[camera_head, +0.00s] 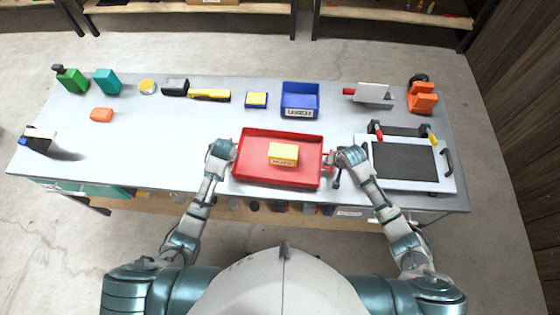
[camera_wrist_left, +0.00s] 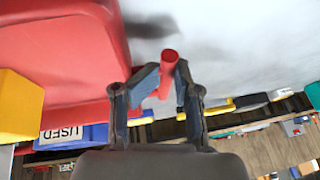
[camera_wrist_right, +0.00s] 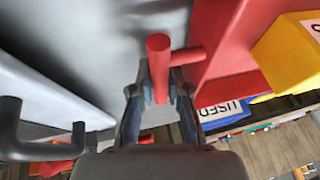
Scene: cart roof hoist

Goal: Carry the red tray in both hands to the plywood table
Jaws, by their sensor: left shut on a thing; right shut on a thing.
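The red tray (camera_head: 243,177) is at the near middle of the grey-topped bench (camera_head: 160,150); I cannot tell whether it touches the top. A yellow box (camera_head: 283,154) with a white label lies in it. My left gripper (camera_head: 231,151) is at the tray's left side, shut on a red bar handle (camera_wrist_left: 169,58) in the left wrist view. My right gripper (camera_head: 335,158) is at its right side, shut on the other red handle (camera_wrist_right: 158,50) in the right wrist view. I cannot make out a separate plywood table; wooden shelves (camera_head: 380,12) stand at the back.
A blue bin (camera_head: 300,114) stands behind the tray. A framed dark panel (camera_head: 403,162) with black handles is close to my right gripper. The bench left of the tray is mostly clear.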

